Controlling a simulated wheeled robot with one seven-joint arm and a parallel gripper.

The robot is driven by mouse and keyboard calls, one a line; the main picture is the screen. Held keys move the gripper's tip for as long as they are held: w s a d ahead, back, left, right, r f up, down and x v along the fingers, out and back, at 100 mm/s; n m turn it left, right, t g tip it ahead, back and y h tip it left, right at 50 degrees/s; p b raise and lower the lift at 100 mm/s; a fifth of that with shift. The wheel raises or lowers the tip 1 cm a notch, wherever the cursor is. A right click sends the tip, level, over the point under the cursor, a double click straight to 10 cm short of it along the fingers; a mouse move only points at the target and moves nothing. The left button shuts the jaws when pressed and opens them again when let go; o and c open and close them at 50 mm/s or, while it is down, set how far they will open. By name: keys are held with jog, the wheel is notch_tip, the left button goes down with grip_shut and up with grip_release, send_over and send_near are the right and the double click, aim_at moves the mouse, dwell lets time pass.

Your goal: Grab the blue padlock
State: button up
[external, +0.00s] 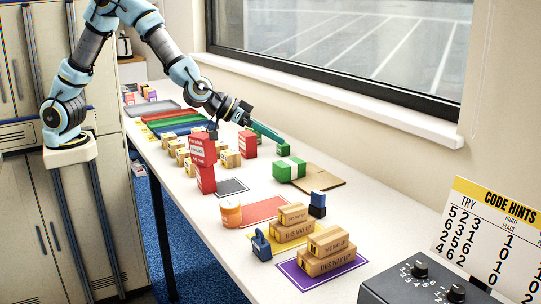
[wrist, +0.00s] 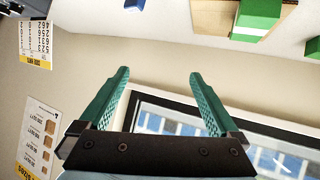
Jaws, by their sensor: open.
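The blue padlock (external: 261,246) stands on the white table in the external view, at the left edge of a yellow mat beside the stacked cartons. My gripper (external: 268,134) is well behind it, above the table near the window side. In the wrist view my gripper (wrist: 158,74) has its two green fingers spread apart with nothing between them. A small blue thing (wrist: 134,4) is cut off at the top of the wrist view; I cannot tell whether it is the padlock.
Cartons (external: 325,250) stand on a purple mat, others (external: 292,222) on the yellow mat. An orange jar (external: 231,214), red boxes (external: 203,150), a dark blue block (external: 317,205) and a green-banded box (external: 289,169) stand nearby. A dial box (external: 420,284) is at the front.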

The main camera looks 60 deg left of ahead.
jog(key=s+d+f+n+t+b, duration=0.1)
jog(key=s+d+f, duration=0.15)
jog(key=d, duration=0.45)
jog(key=s+d+f+t+b, duration=0.1)
jog(key=s+d+f+b, duration=0.15)
jog(key=d, duration=0.45)
jog(key=n+t+y+b, duration=0.1)
jog(key=n+y+b, duration=0.1)
jog(key=y, duration=0.3)
send_near(257, 245)
jog(key=x, duration=0.4)
jog(key=shift+d, duration=0.15)
jog(key=p+x, duration=0.1)
jog(key=x, duration=0.4)
jog(key=p+x, duration=0.1)
jog(key=x, duration=0.1)
jog(key=a+p+x, duration=0.1)
jog(key=x, duration=0.2)
jog(key=shift+r, duration=0.15)
jog(key=shift+w, duration=0.2)
grip_shut()
